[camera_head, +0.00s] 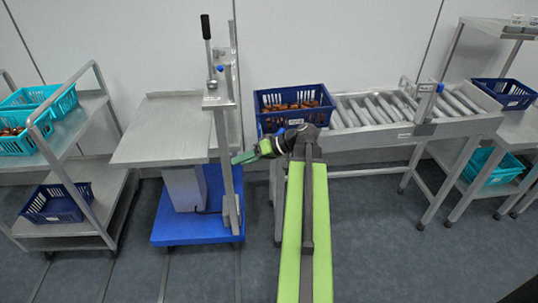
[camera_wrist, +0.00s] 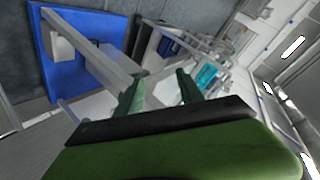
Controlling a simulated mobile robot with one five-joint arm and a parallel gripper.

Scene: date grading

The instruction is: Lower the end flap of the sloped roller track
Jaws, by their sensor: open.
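The sloped roller track (camera_head: 375,139) stands right of centre in the head view, with metal rollers on a steel frame. A dark blue crate of dates (camera_head: 296,90) stands at its left end. I cannot pick out the end flap; the crate and my arm hide part of that end. An upright plate with a blue top (camera_head: 428,101) crosses the track near its right part. My gripper (camera_head: 243,158) is just left of the track's left end, below the crate. In the wrist view its green fingers (camera_wrist: 160,88) are apart with nothing between them.
A lift cart with a steel platform (camera_head: 160,132), blue base (camera_head: 170,233) and upright post (camera_head: 231,150) stands close left of my gripper. A steel shelf trolley (camera_head: 125,180) with crates is farther left. Another dark blue crate (camera_head: 503,94) is at the right.

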